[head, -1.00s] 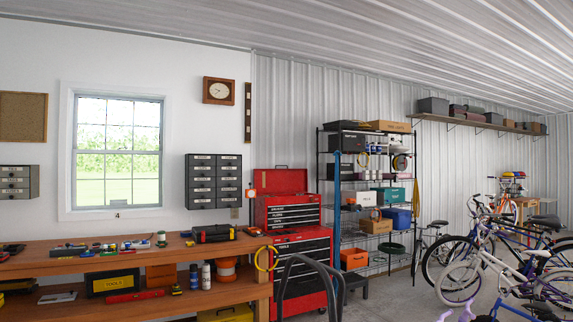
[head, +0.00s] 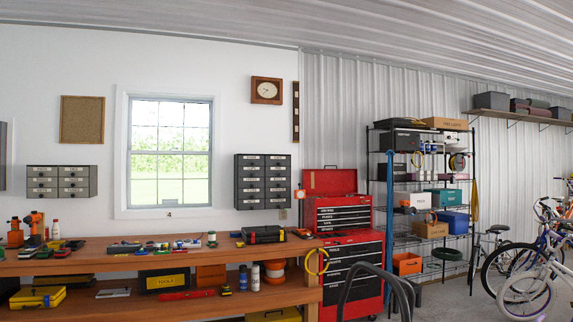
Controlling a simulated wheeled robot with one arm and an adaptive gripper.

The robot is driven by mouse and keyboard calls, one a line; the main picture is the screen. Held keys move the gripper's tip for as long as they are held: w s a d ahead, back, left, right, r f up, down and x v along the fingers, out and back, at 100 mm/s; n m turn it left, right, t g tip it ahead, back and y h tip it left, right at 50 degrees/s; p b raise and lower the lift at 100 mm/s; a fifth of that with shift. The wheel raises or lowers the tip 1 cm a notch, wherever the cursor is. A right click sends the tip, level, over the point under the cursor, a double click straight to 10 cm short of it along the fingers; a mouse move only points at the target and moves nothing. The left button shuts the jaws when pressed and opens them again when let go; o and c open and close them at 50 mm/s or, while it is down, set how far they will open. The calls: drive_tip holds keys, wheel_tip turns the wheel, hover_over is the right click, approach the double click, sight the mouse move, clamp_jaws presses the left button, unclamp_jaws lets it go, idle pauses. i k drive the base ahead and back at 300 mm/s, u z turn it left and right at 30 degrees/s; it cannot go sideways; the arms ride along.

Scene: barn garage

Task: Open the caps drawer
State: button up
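Two dark grey drawer cabinets hang on the white wall, and either could hold the caps drawer. The left cabinet (head: 62,181) is left of the window, with several small labelled drawers. The right cabinet (head: 263,182) is right of the window, taller, with two columns of labelled drawers. All of these drawers look shut. The labels are too small for me to read, so I cannot tell which drawer is the caps drawer. A red tool chest (head: 342,214) on a red rolling cabinet (head: 355,262) also has labelled drawers.
A long wooden workbench (head: 110,262) stands below the wall cabinets, with tools on top and toolboxes on its lower shelf. A wire shelf rack (head: 428,185) and bicycles (head: 540,260) are to the right. Some grey concrete floor (head: 450,300) is clear.

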sight(270, 160)
drive_tip(key=u, duration=2.65)
drive_tip(key=k, duration=1.5)
drive_tip(key=z, duration=3.7)
drive_tip(key=i, duration=2.6)
